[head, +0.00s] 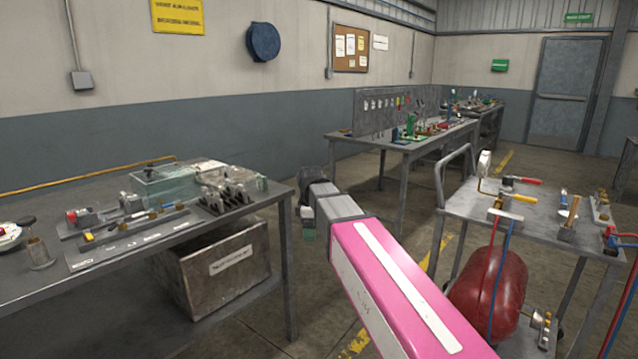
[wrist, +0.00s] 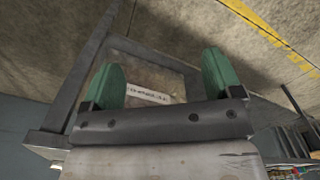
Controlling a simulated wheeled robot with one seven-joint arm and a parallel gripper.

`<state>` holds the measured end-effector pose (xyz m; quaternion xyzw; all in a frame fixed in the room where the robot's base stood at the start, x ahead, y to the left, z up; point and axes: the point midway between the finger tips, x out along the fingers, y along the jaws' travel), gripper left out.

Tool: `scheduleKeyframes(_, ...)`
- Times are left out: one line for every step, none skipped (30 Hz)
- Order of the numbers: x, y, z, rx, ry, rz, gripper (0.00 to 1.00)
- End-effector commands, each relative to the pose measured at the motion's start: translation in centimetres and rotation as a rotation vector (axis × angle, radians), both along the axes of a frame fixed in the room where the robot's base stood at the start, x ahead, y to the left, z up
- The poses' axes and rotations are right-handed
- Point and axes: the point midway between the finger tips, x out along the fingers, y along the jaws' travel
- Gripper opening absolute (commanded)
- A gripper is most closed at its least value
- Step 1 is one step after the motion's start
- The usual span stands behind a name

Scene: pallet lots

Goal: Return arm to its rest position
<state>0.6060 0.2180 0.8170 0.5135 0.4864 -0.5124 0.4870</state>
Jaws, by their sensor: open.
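My arm, with a pink link and grey wrist, reaches forward in the middle of the head view. My gripper (wrist: 160,82) shows in the wrist view as two green fingers set wide apart, with nothing between them. In the head view only a small green part of my gripper (head: 309,221) shows, just right of the left table's edge. The rest of it is hidden behind the wrist.
The left table (head: 262,208) holds fixtures and a clear box (head: 165,185). A labelled crate (head: 225,268) sits beneath it. A cart (head: 470,205) with tools and a red tank (head: 488,290) stands at right. A back table (head: 385,142) holds a pegboard. Floor between is open.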

Motion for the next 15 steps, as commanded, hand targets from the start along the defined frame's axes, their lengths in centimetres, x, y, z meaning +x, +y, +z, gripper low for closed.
scheduleKeyframes(-0.7, -1.9, -2.1, -0.002, 0.004, -0.089, 0.85)
scheduleKeyframes(-0.9, -2.7, -3.1, -0.002, 0.004, -0.142, 0.85)
scheduleKeyframes(-1.2, -3.9, -4.5, -0.001, 0.004, -0.214, 0.85)
scheduleKeyframes(-1.5, -4.7, -5.5, -0.001, 0.003, -0.266, 0.85)
scheduleKeyframes(-1.8, -5.5, -6.5, -0.001, 0.003, -0.320, 0.85)
scheduleKeyframes(-2.2, -6.7, -7.7, -0.001, 0.003, -0.392, 0.85)
scheduleKeyframes(-2.5, -7.5, -8.7, -0.001, 0.003, -0.445, 0.85)
scheduleKeyframes(-2.9, -8.3, -9.6, -0.001, 0.003, -0.499, 0.85)
scheduleKeyframes(-3.4, -9.4, -10.9, -0.001, 0.003, -0.570, 0.85)
scheduleKeyframes(-3.8, -10.2, -11.8, 0.000, 0.002, -0.623, 0.85)
scheduleKeyframes(-4.2, -11.0, -12.7, -0.001, 0.002, -0.677, 0.85)
scheduleKeyframes(-4.8, -12.0, -13.8, 0.000, 0.002, -0.748, 0.85)
scheduleKeyframes(-5.3, -12.9, -14.7, -0.001, 0.002, -0.803, 0.85)
scheduleKeyframes(-5.8, -13.6, -15.5, 0.001, 0.001, -0.856, 0.85)
scheduleKeyframes(-6.6, -14.6, -16.6, 0.000, 0.003, -0.927, 0.85)
